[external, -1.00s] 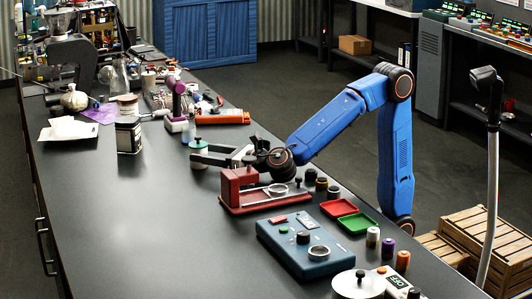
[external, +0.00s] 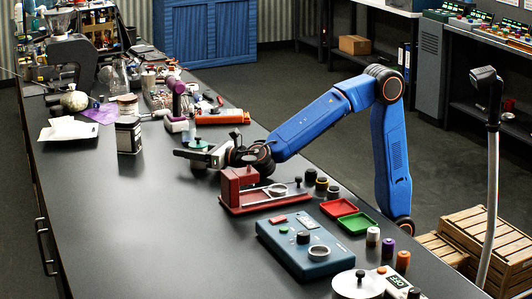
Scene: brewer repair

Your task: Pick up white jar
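A small pale jar with a green top and dark knob (external: 198,144) stands on the dark bench, left of the red stand. I cannot tell for sure which is the white jar. My gripper (external: 192,157) reaches in low from the right, in front of the green-topped jar, and partly hides its lower body. I cannot tell whether the fingers touch it. The larger jar is clear of my gripper.
A red stand (external: 237,187) is close in front of my gripper. An orange cylinder (external: 222,117) and a purple-headed tool (external: 177,97) are behind. A blue box (external: 295,240), a red tray (external: 338,208) and a green tray (external: 357,223) lie nearer. The bench's left front is bare.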

